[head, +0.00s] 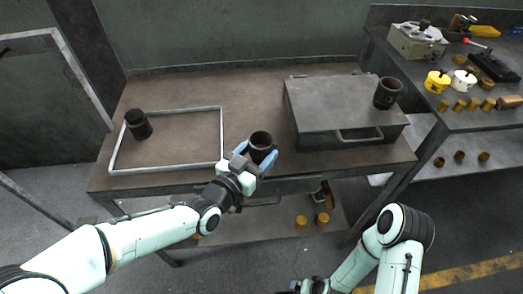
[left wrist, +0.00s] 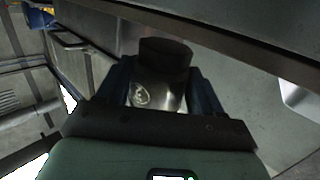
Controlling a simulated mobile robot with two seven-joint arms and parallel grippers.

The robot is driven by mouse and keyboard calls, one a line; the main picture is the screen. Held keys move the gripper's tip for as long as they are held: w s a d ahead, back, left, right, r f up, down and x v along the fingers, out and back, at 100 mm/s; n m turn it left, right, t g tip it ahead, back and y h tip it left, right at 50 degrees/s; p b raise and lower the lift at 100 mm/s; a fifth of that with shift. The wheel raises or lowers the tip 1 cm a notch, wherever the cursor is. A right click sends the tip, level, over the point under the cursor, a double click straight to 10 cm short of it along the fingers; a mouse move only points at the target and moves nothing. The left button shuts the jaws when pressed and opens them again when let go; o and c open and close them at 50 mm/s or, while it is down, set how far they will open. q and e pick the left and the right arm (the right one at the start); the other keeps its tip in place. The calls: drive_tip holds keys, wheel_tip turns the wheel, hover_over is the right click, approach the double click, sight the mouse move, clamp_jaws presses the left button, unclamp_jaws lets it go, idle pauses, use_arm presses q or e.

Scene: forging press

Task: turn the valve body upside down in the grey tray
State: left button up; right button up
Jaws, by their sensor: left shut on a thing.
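My left gripper (head: 258,162) is shut on a dark valve body (head: 261,140), at the front edge of the table. Its round top looks hollow in the head view. In the left wrist view, the held valve body (left wrist: 163,75) sits between the fingers, with a dark band and a shinier metal part bearing a round mark. The grey tray (head: 165,168) is a thin pale rim on the left of the table. A similar dark part (head: 138,125) stands in its left side. My right gripper (head: 294,287) is barely in view at the bottom edge; its fingers are unclear.
A low dark metal box (head: 330,100) with a front handle stands right of the held part. Another dark hollow cylinder (head: 388,93) is on its right end. A side bench (head: 470,115) at right holds tools and brass pieces. The tray's middle and right are bare.

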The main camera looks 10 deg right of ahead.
sight(258, 136)
use_arm(q)
drive_tip(key=shift+r+p, duration=1.45)
drive_tip(key=shift+r, duration=1.7)
wheel_tip(258, 136, up, 9)
drive_tip(key=p, duration=0.5)
drive_tip(key=shift+m+t+y+b, duration=0.35)
drive_tip(key=shift+m+b, duration=2.2)
drive_tip(key=shift+m, duration=1.65)
